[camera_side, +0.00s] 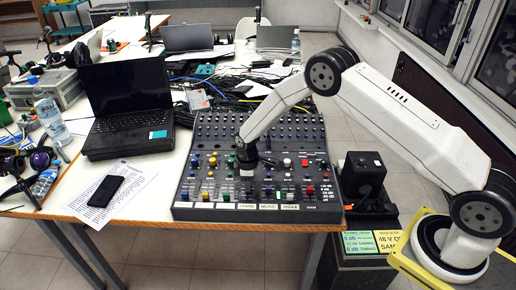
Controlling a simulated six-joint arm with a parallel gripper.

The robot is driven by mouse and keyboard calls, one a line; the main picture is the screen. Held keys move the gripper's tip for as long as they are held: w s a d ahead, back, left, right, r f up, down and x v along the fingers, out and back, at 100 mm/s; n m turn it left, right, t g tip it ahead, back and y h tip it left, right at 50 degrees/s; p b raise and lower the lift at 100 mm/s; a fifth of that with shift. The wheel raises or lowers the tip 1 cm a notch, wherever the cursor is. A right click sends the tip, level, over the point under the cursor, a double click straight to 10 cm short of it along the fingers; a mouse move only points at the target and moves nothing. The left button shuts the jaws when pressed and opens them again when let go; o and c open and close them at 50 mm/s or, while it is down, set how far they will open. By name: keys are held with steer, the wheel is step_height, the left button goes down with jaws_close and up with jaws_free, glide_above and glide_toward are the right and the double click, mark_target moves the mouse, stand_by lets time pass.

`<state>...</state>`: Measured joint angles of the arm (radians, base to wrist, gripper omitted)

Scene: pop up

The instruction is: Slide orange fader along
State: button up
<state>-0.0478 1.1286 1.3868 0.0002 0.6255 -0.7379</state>
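A dark mixing console (184,187) lies at the front right of the table, covered with small coloured knobs, buttons and faders. The faders sit along its lower part, above a row of pale labels (268,206). The orange fader is too small for me to pick out with certainty. My gripper (246,168) points down over the middle of the console, among the coloured controls. Its dark end hides the controls behind it. I cannot tell whether its fingers are open, or whether they touch a control.
A black laptop (128,95) stands open left of the console, with a phone (106,191) on paper in front. Cables and more laptops (188,38) fill the back. The table's front edge runs just below the console.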

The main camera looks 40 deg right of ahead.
mark_target(247, 199)
jaws_close()
steer(key=shift+r, duration=0.1)
steer(key=shift+a, duration=0.1)
steer(key=shift+s+a, duration=1.4)
steer(key=shift+s, duration=0.05)
steer(key=o, duration=0.6)
jaws_free()
steer(key=shift+c, duration=0.2)
steer(key=shift+r, duration=0.1)
step_height(247, 199, up, 8)
steer(key=shift+f, duration=0.2)
